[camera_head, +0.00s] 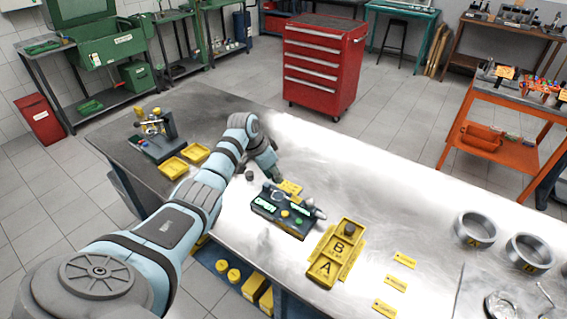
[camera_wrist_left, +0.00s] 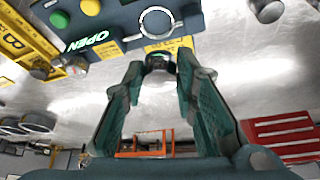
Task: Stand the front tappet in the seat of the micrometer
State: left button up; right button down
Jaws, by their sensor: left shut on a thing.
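The micrometer (camera_head: 283,216) is a dark block with green displays and coloured buttons on the bench. In the left wrist view its body (camera_wrist_left: 115,22) fills the top, with a green OPEN display and a pale ring (camera_wrist_left: 157,21). My left gripper (camera_head: 277,178) is just behind the micrometer. In the wrist view the left gripper (camera_wrist_left: 160,64) is shut on a small dark tappet (camera_wrist_left: 159,61), near the micrometer's edge; I cannot tell whether they touch. Another dark cylinder (camera_head: 249,175) stands left of the gripper and also shows in the wrist view (camera_wrist_left: 268,10). My right gripper is out of view.
A yellow tray (camera_head: 317,279) marked A and B holds a dark cylinder (camera_head: 350,229) at its B end. Yellow labels (camera_head: 396,284) and metal rings (camera_head: 475,229) lie to the right. Yellow bins (camera_head: 173,167) and a small fixture (camera_head: 155,126) stand left. The bench between tray and rings is mostly clear.

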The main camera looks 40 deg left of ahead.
pick_arm(q)
jog(key=f+b, duration=0.6)
jog(key=shift+d, duration=0.25)
jog(key=shift+a+f, duration=0.1)
jog(key=shift+f, duration=0.15)
jog(key=o, duration=1.2)
jog(key=v, duration=1.2)
